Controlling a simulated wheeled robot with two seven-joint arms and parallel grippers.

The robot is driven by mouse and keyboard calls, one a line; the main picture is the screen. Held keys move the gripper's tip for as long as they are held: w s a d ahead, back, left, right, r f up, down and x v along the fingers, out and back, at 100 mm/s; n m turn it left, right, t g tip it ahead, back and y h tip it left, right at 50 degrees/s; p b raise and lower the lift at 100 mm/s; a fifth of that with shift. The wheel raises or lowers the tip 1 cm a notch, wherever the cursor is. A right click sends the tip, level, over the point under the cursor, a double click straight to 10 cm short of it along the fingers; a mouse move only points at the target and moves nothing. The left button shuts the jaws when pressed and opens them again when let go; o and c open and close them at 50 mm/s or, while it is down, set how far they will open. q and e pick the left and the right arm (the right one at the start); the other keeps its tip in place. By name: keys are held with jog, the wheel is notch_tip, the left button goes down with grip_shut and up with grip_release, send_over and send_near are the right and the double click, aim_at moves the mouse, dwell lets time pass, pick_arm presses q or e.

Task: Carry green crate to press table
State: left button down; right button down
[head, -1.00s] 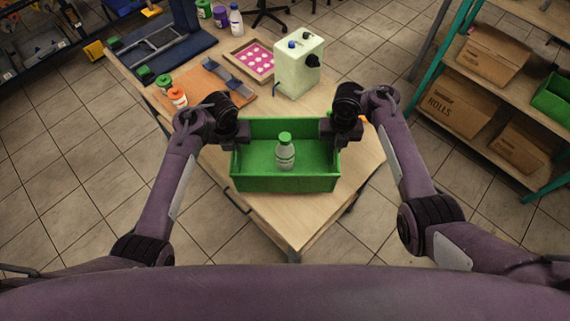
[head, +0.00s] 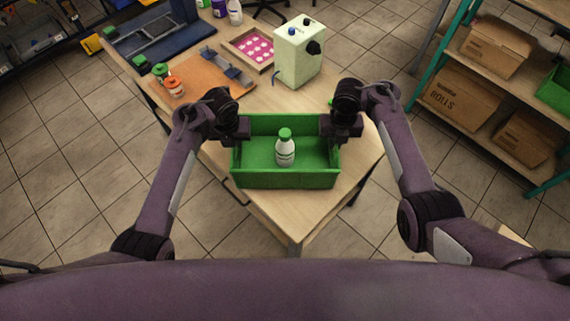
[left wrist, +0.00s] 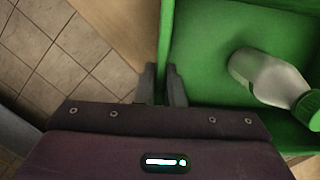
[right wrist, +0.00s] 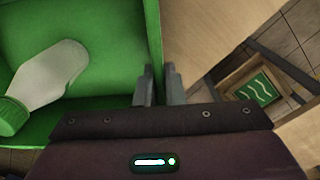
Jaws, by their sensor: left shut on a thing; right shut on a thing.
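The green crate (head: 285,179) is at the near corner of the wooden table (head: 270,215) in the head view. A white bottle with a green cap (head: 285,150) stands inside it. My left gripper (head: 236,140) is shut on the crate's left wall; in the left wrist view its fingers (left wrist: 161,85) straddle that wall. My right gripper (head: 328,138) is shut on the crate's right wall; in the right wrist view its fingers (right wrist: 158,85) straddle that wall. I cannot tell whether the crate's base touches the tabletop.
A pale green machine (head: 299,52), a tray with pink pattern (head: 250,47), an orange board (head: 205,78), small capped bottles (head: 175,86) and a blue press frame (head: 160,40) occupy the table's far part. A shelf with boxes (head: 459,95) stands at right.

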pick_arm(q)
jog(key=shift+f+b, duration=0.3)
jog(key=shift+f, duration=0.15)
pick_arm(e)
jog(key=shift+f, duration=0.5)
pick_arm(q)
jog(key=c, duration=2)
grip_release()
jog(key=shift+f, duration=0.2)
pick_arm(e)
jog(key=c, duration=2)
grip_release()
jog(key=shift+f, duration=0.15)
pick_arm(q)
jog(key=o, duration=0.5)
jog(key=shift+r, duration=0.2)
pick_arm(e)
jog(key=o, duration=0.5)
jog(key=shift+r, duration=0.2)
